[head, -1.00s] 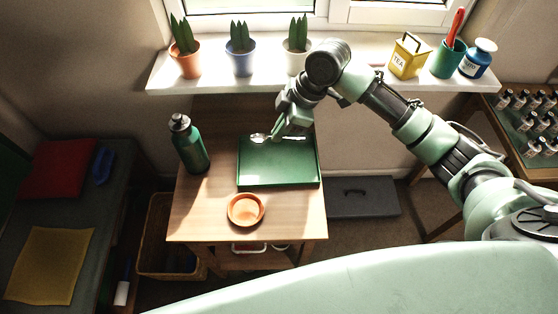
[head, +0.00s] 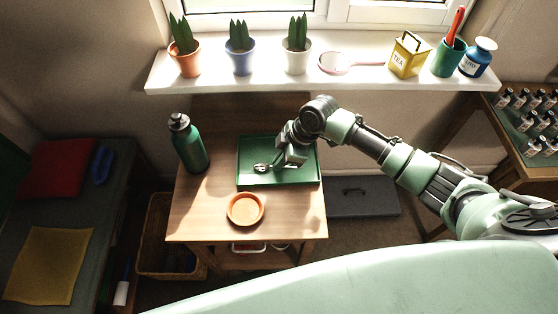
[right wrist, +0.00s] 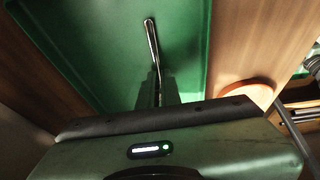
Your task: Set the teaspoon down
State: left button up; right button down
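The silver teaspoon (head: 262,168) is at the green tray (head: 247,147), over its middle. My right gripper (head: 281,166) is shut on the teaspoon, low over the tray. In the right wrist view the teaspoon (right wrist: 151,42) sticks out from between my fingers (right wrist: 157,95), with the tray floor (right wrist: 100,50) behind it. I cannot tell whether the spoon touches the tray. Part of the spoon is hidden by the gripper. My left gripper is not in view.
The tray is on a wooden table (head: 200,222). A green bottle (head: 188,145) stands left of it and an orange dish (head: 245,209) in front. The windowsill behind holds potted plants, a pink hand mirror (head: 340,64), a yellow tea tin (head: 409,57) and cups.

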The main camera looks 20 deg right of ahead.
jog(key=c, duration=1.6)
grip_release()
jog(key=shift+r, duration=0.15)
jog(key=v, duration=1.2)
jog(key=shift+s, duration=0.1)
